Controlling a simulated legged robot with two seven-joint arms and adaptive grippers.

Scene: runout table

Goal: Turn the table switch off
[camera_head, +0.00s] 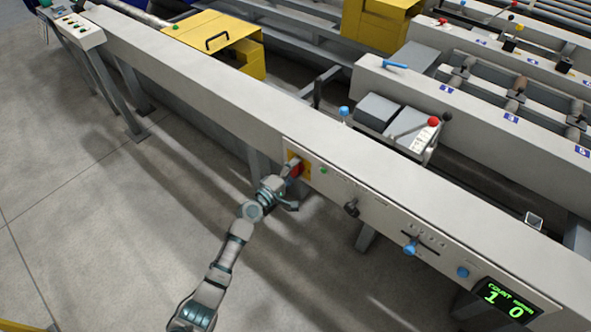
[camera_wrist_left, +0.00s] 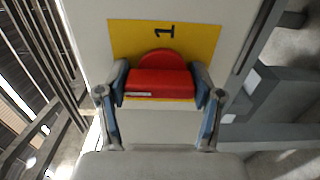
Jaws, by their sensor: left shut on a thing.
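The table switch is a red rotary handle (camera_head: 296,169) on a yellow plate (camera_head: 304,173), set in the front panel of the grey table (camera_head: 230,100). In the left wrist view the red handle (camera_wrist_left: 158,84) lies crosswise between my fingers, and the yellow plate (camera_wrist_left: 205,40) behind it carries a "1". My left gripper (camera_head: 288,172) is at the switch; in the wrist view the left gripper (camera_wrist_left: 160,88) has a finger against each end of the handle and is shut on it. My right gripper is in neither view.
Right of the switch the panel has a green button (camera_head: 323,170), a black knob (camera_head: 351,208), a blue-handled lever (camera_head: 410,247), a blue knob (camera_head: 463,271) and a green-lit counter display (camera_head: 506,302). Yellow covers (camera_head: 215,42) stand behind the table. The floor in front is clear.

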